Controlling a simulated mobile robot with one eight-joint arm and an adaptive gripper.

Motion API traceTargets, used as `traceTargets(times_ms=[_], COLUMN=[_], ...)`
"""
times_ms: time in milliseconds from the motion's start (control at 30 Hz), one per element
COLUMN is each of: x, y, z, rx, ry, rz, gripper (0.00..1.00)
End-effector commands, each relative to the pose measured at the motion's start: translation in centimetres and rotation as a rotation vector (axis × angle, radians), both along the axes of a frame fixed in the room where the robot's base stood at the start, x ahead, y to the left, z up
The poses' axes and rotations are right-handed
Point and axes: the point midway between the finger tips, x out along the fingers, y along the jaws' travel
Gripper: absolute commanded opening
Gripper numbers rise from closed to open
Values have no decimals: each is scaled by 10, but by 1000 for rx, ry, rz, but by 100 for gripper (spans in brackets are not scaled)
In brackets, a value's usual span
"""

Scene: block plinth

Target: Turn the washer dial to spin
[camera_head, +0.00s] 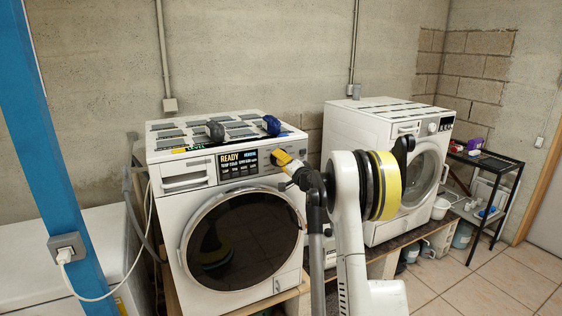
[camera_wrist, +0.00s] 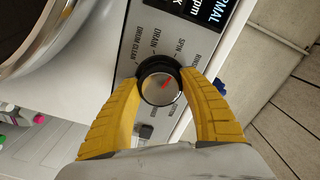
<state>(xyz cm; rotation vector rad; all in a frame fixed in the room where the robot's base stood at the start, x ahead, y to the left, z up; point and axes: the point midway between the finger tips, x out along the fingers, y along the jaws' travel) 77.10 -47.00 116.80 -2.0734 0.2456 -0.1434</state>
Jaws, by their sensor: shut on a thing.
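The washer (camera_head: 245,225) is the left white front-loader, with a lit display (camera_head: 239,163) reading READY. Its round silver dial (camera_wrist: 158,87) with a dark rim shows in the wrist view. A red pointer mark on the dial points toward the upper right, on the side of the SPIN and rinse labels; its exact setting is hard to tell. DRUM CLEAN, DRAIN and SPIN are legible around it. My gripper (camera_wrist: 160,76) has yellow fingers closed on both sides of the dial. In the head view, my gripper (camera_head: 284,160) is at the panel's right side and hides the dial.
Two small dark objects (camera_head: 215,131) and (camera_head: 272,125) lie on the washer top. A second white machine (camera_head: 385,135) stands to the right, beside a black shelf (camera_head: 485,185). A blue post (camera_head: 45,130) with a plugged cable stands at the left. Tiled floor (camera_head: 475,280) is clear at right.

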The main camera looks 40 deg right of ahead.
Motion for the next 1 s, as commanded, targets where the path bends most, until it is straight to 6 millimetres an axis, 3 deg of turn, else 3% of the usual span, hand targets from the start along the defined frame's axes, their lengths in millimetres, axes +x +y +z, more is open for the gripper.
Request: traceTargets(times_ms=[767, 800, 833, 1000], x=[0, 0, 0, 0], y=[0, 0, 0, 0], z=[0, 0, 0, 0], rx=[-94, -94, -94, -94], ry=[23, 23, 23, 23], rz=[0, 0, 0, 0], gripper=[20, 62, 71, 73])
